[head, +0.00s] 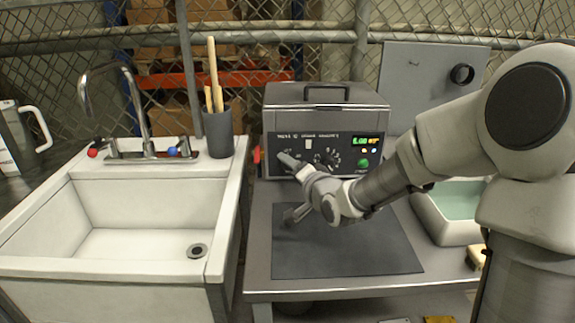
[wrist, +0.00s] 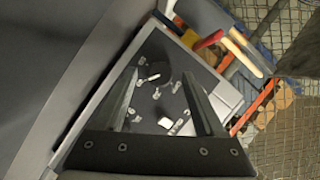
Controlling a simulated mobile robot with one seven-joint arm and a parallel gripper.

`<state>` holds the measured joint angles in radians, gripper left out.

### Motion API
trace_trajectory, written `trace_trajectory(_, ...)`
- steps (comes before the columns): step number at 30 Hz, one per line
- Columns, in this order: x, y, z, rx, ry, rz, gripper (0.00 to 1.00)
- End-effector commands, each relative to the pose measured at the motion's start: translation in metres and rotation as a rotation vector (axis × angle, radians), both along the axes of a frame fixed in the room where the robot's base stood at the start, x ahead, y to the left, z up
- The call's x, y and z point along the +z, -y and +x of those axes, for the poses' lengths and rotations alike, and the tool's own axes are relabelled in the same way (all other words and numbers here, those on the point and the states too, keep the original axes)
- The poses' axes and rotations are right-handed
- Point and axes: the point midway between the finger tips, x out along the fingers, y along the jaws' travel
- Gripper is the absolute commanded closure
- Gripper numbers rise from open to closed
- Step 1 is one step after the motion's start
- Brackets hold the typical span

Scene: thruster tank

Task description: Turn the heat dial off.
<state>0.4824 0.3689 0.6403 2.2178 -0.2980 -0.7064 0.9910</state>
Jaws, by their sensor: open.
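The grey tank unit (head: 325,95) stands at the back of the bench. Its dark front panel (head: 312,142) has a lit display, a green button and a dial (head: 332,158) ringed by white marks. I cannot read which dial is the heat one. My gripper (head: 287,187) is in front of the panel's left part and hides some of it. In the wrist view my gripper (wrist: 160,73) is open, with the panel (wrist: 172,88) and its small pale marks and knobs beyond and between the fingers. Contact with a knob does not show.
A white sink (head: 140,215) with a faucet is at the left. A dark cup (head: 218,134) of wooden-handled tools stands on its back corner. A pale tub (head: 455,207) sits at the right.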

Motion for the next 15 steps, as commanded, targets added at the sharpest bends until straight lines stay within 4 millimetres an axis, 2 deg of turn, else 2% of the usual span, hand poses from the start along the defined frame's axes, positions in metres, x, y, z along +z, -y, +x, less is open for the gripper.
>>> trace_trajectory(15,-0.0011,0.0011,-0.0015,0.001,0.001,0.0,0.29)
